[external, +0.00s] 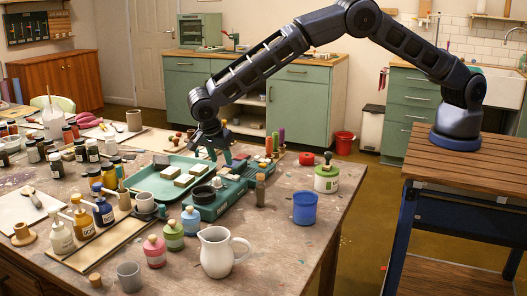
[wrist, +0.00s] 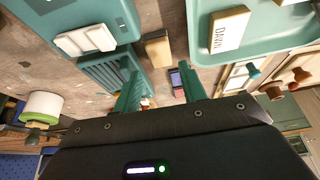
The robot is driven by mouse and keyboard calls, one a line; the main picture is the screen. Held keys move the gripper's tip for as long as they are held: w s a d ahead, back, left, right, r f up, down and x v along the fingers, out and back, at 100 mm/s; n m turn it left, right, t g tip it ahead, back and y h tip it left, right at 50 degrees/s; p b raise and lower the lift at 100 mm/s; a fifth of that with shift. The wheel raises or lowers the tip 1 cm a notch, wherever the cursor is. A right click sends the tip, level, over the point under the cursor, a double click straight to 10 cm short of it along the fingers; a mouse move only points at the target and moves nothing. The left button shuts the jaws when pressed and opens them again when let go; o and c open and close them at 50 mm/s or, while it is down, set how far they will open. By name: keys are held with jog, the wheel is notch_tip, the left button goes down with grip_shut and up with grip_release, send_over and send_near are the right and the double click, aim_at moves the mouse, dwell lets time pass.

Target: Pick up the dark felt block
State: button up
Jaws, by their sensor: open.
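My gripper (external: 220,156) is open above the back right of the green tray (external: 155,191), its two teal fingers pointing down. In the wrist view my gripper (wrist: 160,78) has its fingers apart with nothing held. A small dark block with a reddish part (wrist: 178,82) shows between the fingers, below them; it may be the dark felt block, but I cannot tell for sure. A tan block with a darker side (wrist: 158,50) lies just beyond the fingertips, beside the tray. A pale block lettered DAWN (wrist: 228,30) lies in the tray.
A slatted teal box (wrist: 108,75) stands close to the left finger, with a pale block (wrist: 85,40) on another teal holder. Bottles crowd the left.

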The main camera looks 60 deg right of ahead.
aim_at(223, 169)
jog(key=shift+a+x, duration=0.15)
jog(key=shift+x, duration=1.2)
jog(key=shift+a+x, duration=0.15)
jog(key=shift+x, duration=1.2)
jog(key=shift+f, duration=0.1)
jog(key=c, duration=0.7)
